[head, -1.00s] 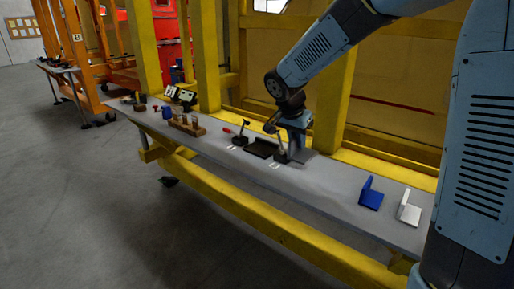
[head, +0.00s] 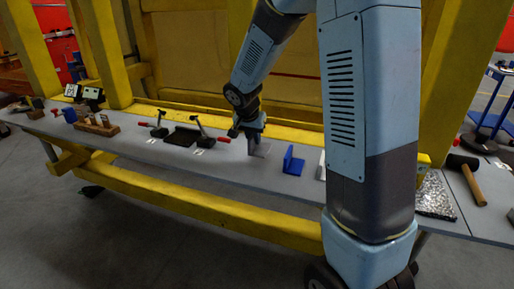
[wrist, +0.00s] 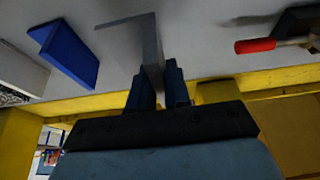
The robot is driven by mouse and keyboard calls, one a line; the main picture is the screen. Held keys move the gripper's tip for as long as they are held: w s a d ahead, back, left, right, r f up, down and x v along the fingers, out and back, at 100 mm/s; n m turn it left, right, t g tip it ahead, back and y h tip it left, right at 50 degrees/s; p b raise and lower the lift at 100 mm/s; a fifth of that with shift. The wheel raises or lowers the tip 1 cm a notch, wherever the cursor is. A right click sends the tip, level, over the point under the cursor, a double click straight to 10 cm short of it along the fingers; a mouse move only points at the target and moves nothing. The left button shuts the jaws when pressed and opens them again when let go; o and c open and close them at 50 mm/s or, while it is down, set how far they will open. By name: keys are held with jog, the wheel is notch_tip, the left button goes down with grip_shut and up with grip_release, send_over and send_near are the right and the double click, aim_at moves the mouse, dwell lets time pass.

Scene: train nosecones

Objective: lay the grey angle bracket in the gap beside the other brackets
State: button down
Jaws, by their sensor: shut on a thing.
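My gripper (head: 251,144) is shut on the grey angle bracket (head: 262,149), just left of the blue bracket in the head view. In the wrist view the grey bracket (wrist: 147,42) stands between my fingers (wrist: 157,85), with one flange gripped and the other reaching left. The blue angle bracket (head: 293,161) stands on the bench; it also shows in the wrist view (wrist: 70,52). A white bracket (head: 321,166) is mostly hidden behind my arm; it shows at the left edge of the wrist view (wrist: 22,70). Whether the grey bracket touches the bench I cannot tell.
The grey bench (head: 215,162) is bare in front of the brackets. Red-handled clamps (head: 201,130) and a black tray (head: 181,138) stand to the left. A yellow beam (head: 285,133) runs behind. A hammer (head: 470,178) and silver sheet (head: 434,196) lie to the right.

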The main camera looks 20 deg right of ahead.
aim_at(257, 147)
jog(key=shift+d+f, duration=0.55)
jog(key=shift+f, duration=0.05)
jog(key=shift+w+f, duration=0.1)
jog(key=shift+f, duration=1.5)
jog(key=c, duration=1.1)
grip_release()
jog(key=shift+f, duration=0.1)
